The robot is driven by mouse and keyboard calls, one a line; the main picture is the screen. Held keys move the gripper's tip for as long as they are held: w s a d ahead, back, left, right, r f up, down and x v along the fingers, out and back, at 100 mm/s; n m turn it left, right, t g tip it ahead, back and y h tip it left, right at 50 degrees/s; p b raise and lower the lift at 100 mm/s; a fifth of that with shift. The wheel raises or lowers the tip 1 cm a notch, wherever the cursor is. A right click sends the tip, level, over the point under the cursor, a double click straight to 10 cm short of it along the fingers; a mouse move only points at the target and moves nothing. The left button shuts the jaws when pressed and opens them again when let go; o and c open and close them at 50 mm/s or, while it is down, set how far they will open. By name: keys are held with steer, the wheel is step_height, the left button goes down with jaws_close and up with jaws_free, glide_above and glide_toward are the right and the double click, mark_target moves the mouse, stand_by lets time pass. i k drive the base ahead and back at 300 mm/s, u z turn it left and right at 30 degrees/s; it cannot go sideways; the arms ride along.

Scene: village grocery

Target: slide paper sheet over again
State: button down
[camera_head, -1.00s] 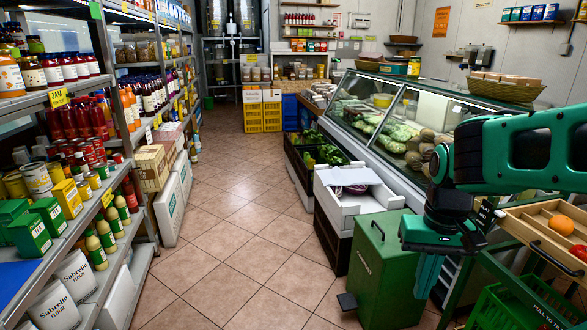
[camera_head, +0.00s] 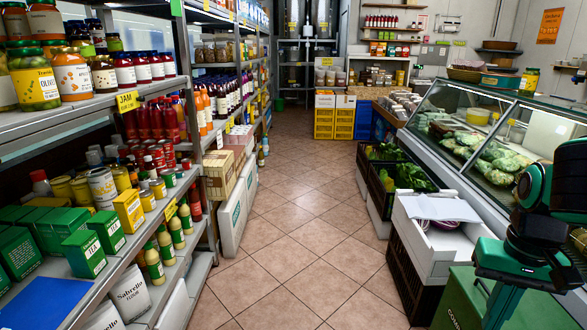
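A pale paper sheet (camera_head: 438,207) lies across the top of a white crate (camera_head: 432,242) at the right. It covers part of the crate's opening. Purple, round produce (camera_head: 447,225) shows beneath its near edge. My gripper (camera_head: 500,302) hangs at the lower right, in front of the crate and above a green bin (camera_head: 462,297), apart from the sheet. Its fingers point down and are seen edge on, so I cannot tell whether they are open or shut. Nothing is visibly held.
A stocked shelf (camera_head: 190,282) runs along the left, with a flat blue sheet (camera_head: 45,302) on a lower board. A glass counter (camera_head: 480,130) stands at the right. Dark crates of greens (camera_head: 400,178) line its foot. The tiled aisle (camera_head: 300,230) between is clear.

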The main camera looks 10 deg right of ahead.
mark_target(424, 207)
steer(key=z, duration=0.05)
steer(key=i, duration=3.5)
steer(key=z, duration=2.65)
